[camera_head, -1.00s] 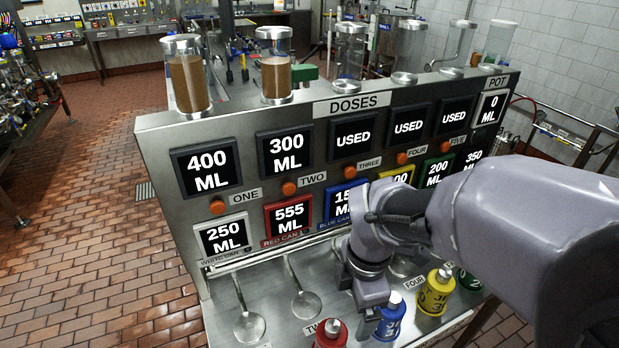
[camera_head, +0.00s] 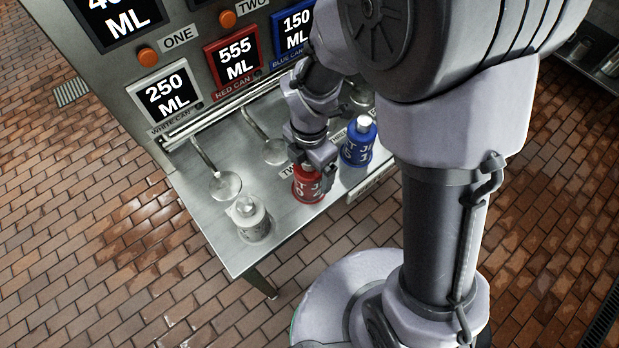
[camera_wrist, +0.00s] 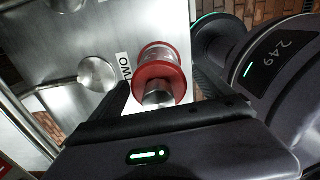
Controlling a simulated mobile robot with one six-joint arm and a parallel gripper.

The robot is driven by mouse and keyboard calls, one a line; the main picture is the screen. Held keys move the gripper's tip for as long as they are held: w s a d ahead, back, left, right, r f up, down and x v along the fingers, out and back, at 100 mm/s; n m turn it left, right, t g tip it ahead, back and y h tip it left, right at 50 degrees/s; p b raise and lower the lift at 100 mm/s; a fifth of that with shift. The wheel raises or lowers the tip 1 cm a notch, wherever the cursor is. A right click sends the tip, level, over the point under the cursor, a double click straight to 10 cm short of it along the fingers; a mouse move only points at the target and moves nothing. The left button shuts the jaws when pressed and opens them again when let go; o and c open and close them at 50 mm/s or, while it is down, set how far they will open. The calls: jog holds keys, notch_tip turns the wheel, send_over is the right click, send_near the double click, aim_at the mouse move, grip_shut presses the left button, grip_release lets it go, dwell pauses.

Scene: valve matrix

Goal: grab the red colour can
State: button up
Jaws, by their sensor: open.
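The red can (camera_head: 307,184) stands upright on the steel shelf near its front edge, at the label "TWO". My gripper (camera_head: 318,160) is at the top of the can, its jaws open, and partly covers it in the head view. In the wrist view the red can (camera_wrist: 160,72) is seen from above with its metal cap, between the dark fingers of my gripper (camera_wrist: 155,92). The frames do not clearly show whether a finger touches the can.
A white can (camera_head: 250,220) stands left of the red can and a blue can (camera_head: 358,142) stands close on its right. Metal spoon-shaped dishes (camera_head: 226,186) lie behind on the shelf. The panel with the red "555 ML" display (camera_head: 236,64) rises behind.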

jog(key=shift+f, duration=0.8)
jog(key=shift+r, duration=0.2)
jog(key=shift+c, duration=0.2)
